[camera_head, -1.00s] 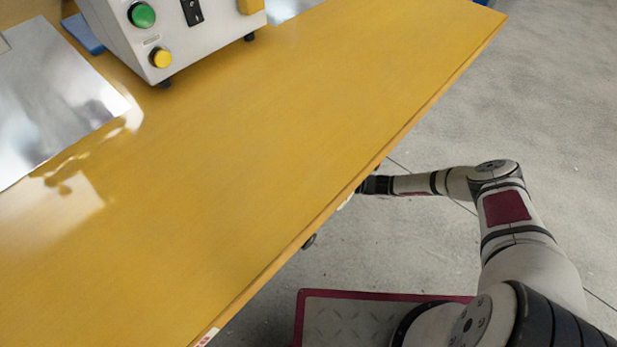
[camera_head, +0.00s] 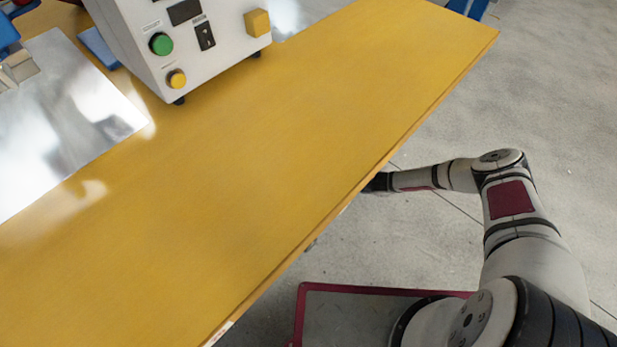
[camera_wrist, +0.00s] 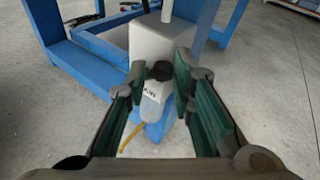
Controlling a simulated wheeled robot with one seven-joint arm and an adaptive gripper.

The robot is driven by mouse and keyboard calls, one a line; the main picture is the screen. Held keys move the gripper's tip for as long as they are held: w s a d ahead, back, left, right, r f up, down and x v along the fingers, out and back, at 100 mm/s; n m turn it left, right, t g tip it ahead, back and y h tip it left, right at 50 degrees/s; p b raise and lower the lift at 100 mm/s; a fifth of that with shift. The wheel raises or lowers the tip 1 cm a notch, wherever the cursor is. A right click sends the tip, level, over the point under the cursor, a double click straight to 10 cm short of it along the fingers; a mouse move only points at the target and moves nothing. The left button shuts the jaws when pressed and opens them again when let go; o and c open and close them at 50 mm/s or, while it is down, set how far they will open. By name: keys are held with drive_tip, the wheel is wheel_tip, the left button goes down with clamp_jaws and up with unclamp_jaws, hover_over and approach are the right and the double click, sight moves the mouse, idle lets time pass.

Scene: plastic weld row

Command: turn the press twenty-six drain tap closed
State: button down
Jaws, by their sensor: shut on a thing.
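In the wrist view, the green-padded fingers of my gripper (camera_wrist: 157,78) stand on either side of a dark round knob, which I take to be the drain tap (camera_wrist: 161,71). The gripper is shut on it. A pale lettered tag (camera_wrist: 152,106) hangs just below the knob. Behind it is a white box-shaped tank (camera_wrist: 158,41) by a blue frame. Whether the tap is turned open or closed cannot be told. In the head view, my gripper and the tap are hidden by the yellow tabletop's edge.
The yellow tabletop (camera_head: 230,180) overhangs the place where my arm reaches. A control box (camera_head: 195,45) and a shiny metal sheet (camera_head: 60,120) are on it. In the wrist view, blue frame legs (camera_wrist: 45,22) stand close by, and a yellow hose (camera_wrist: 131,136) runs below. Grey floor (camera_head: 540,90) lies open at right.

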drive_tip(key=shift+w+r, duration=0.15)
drive_tip(key=shift+w, duration=0.3)
drive_tip(key=c, duration=1.5)
unclamp_jaws()
drive_tip(key=shift+c, duration=0.2)
drive_tip(key=shift+o, duration=0.4)
drive_tip(key=shift+s, duration=0.1)
drive_tip(key=shift+s, duration=0.1)
drive_tip(key=v, duration=1.2)
